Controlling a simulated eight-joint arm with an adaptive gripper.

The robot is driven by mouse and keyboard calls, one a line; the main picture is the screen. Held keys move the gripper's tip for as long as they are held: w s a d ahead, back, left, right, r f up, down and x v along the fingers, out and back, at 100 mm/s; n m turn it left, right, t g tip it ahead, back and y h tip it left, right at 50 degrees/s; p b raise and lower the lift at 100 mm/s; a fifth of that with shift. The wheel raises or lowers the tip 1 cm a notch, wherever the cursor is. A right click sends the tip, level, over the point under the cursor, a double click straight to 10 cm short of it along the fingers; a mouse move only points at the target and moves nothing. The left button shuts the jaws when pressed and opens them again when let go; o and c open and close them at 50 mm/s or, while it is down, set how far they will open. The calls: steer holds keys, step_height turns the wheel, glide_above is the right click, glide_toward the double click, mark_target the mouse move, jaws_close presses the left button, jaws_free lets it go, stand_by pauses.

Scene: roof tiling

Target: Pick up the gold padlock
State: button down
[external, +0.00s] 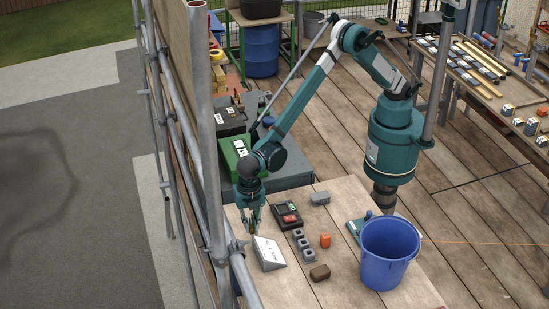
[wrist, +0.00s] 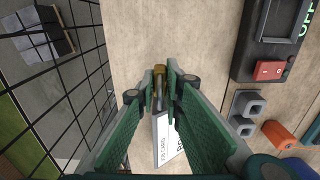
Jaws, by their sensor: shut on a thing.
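The gold padlock (wrist: 159,73) shows as a small brassy piece between my fingertips in the wrist view. Most of it is hidden by the fingers. My gripper (wrist: 160,88) is shut on it, pointing down at the wooden tabletop. In the external view my gripper (external: 251,222) is low over the left part of the table, just behind the white job card stand. A bit of the gold padlock (external: 252,229) shows at the fingertips there. I cannot tell whether the padlock still touches the tabletop.
The white job card stand (external: 269,254) is close to my fingers. A black switch box (external: 287,215), grey blocks (external: 303,243), an orange block (external: 325,240) and a brown block (external: 320,272) lie to the right. A blue bucket (external: 389,255) stands farther right. Scaffold poles (external: 207,150) rise along the left.

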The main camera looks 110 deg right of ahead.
mark_target(250, 219)
step_height(250, 219, up, 7)
steer(key=shift+f, duration=0.2)
stand_by(0.6)
